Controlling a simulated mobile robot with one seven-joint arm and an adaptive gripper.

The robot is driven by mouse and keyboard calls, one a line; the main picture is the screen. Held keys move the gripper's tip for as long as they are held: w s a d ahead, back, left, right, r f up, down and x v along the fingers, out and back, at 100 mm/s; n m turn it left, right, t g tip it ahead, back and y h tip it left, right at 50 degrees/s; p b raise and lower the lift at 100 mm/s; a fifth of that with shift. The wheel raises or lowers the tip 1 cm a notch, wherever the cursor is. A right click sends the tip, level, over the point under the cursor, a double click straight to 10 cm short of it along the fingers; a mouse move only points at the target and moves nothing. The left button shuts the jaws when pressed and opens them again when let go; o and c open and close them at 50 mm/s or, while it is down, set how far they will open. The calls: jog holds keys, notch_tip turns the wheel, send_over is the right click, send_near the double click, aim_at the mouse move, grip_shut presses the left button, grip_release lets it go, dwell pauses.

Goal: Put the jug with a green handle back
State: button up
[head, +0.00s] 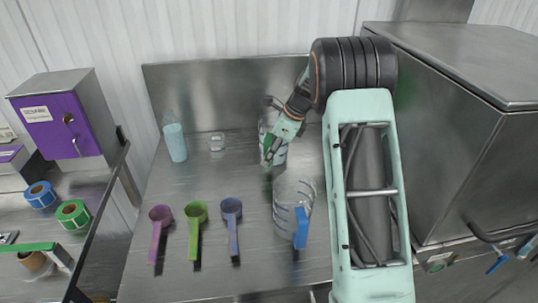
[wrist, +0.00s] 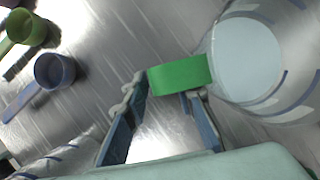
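The clear jug with a green handle (head: 280,155) stands on the steel worktop near the back panel, partly hidden by my gripper (head: 275,141). In the wrist view its clear body (wrist: 262,75) is at the right, and its green handle (wrist: 180,75) points left to my fingers. My gripper (wrist: 167,97) is open at the handle. One finger is outside its left end; the other is partly hidden beneath the handle. Whether the fingers touch it, I cannot tell.
A clear jug with a blue handle (head: 301,228) stands in front. Purple (head: 160,215), green (head: 196,212) and blue (head: 232,209) scoops lie to its left. A bottle (head: 175,142) and small jar (head: 217,142) stand at the back left. A steel cabinet (head: 440,130) bounds the right.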

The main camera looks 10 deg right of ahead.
jog(key=v, duration=1.2)
jog(key=shift+r, duration=0.2)
